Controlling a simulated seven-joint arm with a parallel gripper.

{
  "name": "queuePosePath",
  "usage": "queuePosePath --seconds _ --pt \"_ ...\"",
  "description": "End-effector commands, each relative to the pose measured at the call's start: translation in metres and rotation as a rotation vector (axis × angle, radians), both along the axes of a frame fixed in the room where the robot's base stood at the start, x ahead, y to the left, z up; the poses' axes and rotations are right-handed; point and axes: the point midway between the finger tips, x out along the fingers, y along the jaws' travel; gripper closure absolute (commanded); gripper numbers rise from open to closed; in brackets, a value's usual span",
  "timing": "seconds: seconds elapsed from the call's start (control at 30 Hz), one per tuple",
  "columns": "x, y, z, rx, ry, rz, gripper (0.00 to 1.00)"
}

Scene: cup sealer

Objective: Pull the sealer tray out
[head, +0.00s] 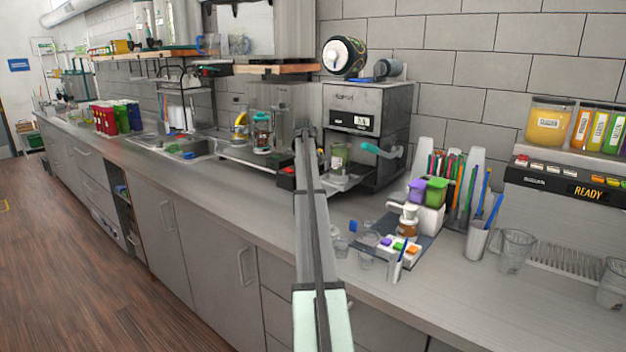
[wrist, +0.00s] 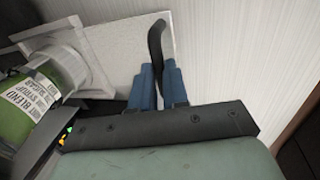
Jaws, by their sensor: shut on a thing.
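The cup sealer (head: 367,108) is a grey and black box-shaped machine on the counter. Its tray (head: 352,181) sticks out low at the front and holds a clear cup with green contents (head: 338,158). In the wrist view, a green labelled container (wrist: 40,100) shows at the left beside a grey square frame (wrist: 95,75). My gripper (wrist: 158,78) has its two blue fingers closed around a dark curved bar (wrist: 156,40), which looks like the tray handle. In the head view my arm runs up to the sealer's left front, and the fingertips cannot be made out.
A lever with a teal grip (head: 376,149) sticks out at the sealer's front right. A condiment caddy (head: 405,245) and clear cups (head: 515,250) stand to the right. A sink (head: 185,148) lies to the left. The counter's front edge is close to my arm.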

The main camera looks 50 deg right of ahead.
Motion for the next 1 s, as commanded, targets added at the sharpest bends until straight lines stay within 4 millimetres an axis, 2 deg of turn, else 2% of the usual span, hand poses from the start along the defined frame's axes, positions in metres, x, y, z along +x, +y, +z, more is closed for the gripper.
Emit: queuePosePath --seconds 0.23,0.27,0.5,0.8,1.0 --pt "-0.001 0.0 0.0 0.0 0.003 -0.002 1.0" --pt "-0.001 0.0 0.0 0.0 0.003 -0.002 0.83" --pt "-0.001 0.0 0.0 0.0 0.002 0.0 0.6" --pt "0.0 0.0 0.002 -0.001 0.001 0.0 0.6" --pt "0.0 0.004 0.023 -0.001 0.0 0.0 0.6"
